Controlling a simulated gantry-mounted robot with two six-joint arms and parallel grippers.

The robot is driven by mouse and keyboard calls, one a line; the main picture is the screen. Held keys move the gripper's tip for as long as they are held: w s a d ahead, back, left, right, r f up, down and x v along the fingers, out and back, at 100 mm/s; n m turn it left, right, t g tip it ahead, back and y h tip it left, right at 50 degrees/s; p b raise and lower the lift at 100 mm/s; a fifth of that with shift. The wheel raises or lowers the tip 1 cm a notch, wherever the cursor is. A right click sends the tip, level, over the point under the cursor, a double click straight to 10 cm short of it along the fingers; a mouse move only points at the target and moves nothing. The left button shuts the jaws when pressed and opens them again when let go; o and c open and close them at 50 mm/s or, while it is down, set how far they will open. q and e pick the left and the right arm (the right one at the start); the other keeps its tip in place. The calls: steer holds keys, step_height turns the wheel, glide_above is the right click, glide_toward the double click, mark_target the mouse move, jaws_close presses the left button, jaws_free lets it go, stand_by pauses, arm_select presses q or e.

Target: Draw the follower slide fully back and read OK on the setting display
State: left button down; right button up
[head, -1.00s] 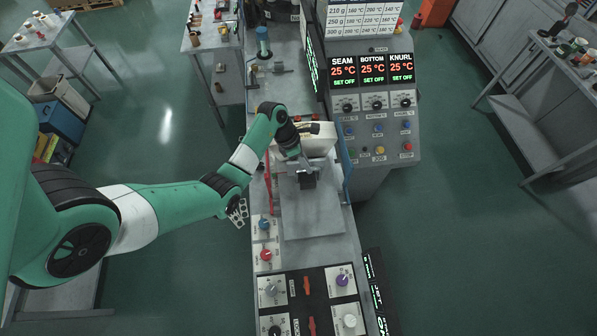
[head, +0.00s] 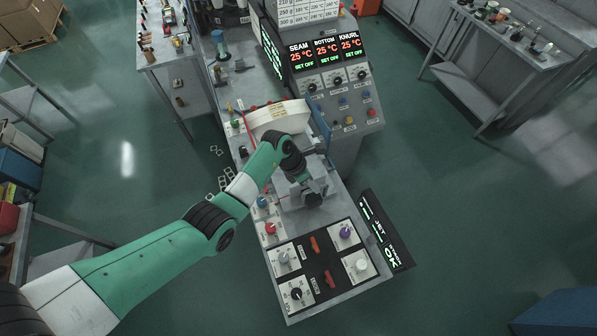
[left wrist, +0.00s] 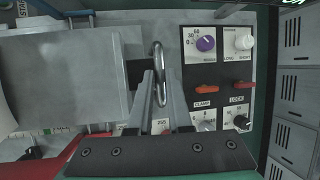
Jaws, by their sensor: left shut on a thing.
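My left gripper (head: 314,196) is shut on the loop-shaped metal handle (left wrist: 158,60) of the follower slide, close to the front control panel. In the left wrist view the handle stands between the two fingers of my gripper (left wrist: 161,75). The slide's grey metal body (left wrist: 75,72) lies to the left of the handle in that view. In the head view my arm and gripper cover much of the slide. My right gripper is not in view.
The front panel has a purple knob (head: 346,232), a white knob (head: 361,266), black and grey knobs and two red levers. A cream block (head: 277,117) sits behind my gripper. The temperature console (head: 327,60) reads 25 °C three times, SET OFF. Floor right of the machine is clear.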

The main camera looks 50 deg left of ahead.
arm_select(q)
steer(key=shift+d, duration=0.15)
steer(key=c, duration=0.8)
jaws_free()
steer(key=shift+d, duration=0.15)
steer(key=shift+c, duration=0.2)
steer(key=shift+s+a+r, duration=0.1)
steer(key=shift+a+r, duration=0.1)
steer(key=shift+r, duration=0.1)
steer(key=p+v, duration=0.1)
steer(key=v, duration=1)
steer(key=shift+p, duration=0.35)
